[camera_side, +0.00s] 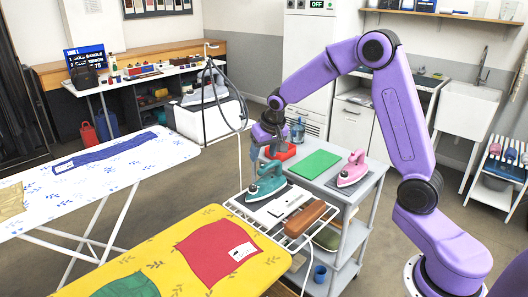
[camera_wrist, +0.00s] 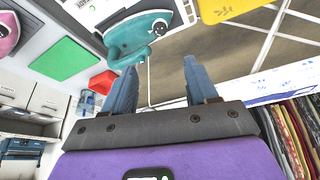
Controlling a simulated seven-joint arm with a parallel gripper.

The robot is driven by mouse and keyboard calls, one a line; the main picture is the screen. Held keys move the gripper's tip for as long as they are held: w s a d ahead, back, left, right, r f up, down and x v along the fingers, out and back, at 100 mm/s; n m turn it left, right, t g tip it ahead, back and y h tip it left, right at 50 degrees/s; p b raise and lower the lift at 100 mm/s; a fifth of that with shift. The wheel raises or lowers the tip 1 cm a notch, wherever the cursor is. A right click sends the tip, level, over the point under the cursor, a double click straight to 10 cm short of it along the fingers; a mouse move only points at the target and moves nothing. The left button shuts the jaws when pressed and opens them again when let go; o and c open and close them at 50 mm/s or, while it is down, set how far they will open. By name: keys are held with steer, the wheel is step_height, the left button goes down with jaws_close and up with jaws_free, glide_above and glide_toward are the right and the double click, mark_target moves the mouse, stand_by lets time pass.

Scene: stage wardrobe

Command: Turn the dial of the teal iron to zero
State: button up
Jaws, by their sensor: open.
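The teal iron (camera_side: 266,184) rests on the wire rack at the near left end of the grey trolley. It also shows at the top of the wrist view (camera_wrist: 128,36), where a dark round part with a pale mark (camera_wrist: 160,27), apparently its dial, faces me. The dial's setting is too small to read. My gripper (camera_side: 262,152) is above the iron in the side view, apart from it. In the wrist view its two blue-grey fingers (camera_wrist: 163,78) are spread with nothing between them, and the iron lies beyond their tips.
A yellow ironing board (camera_side: 150,262) stands in front, a white one (camera_side: 120,172) at left.

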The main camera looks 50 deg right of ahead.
mark_target(253, 187)
steer(key=w+a+m+g+h, duration=0.2)
steer(key=w+a+m, duration=0.2)
steer(key=m, duration=0.5)
steer(key=shift+h, duration=0.3)
steer(key=x, duration=1.7)
steer(key=shift+s+a+f, duration=0.15)
steer(key=shift+f, duration=0.15)
steer(key=c, duration=1.1)
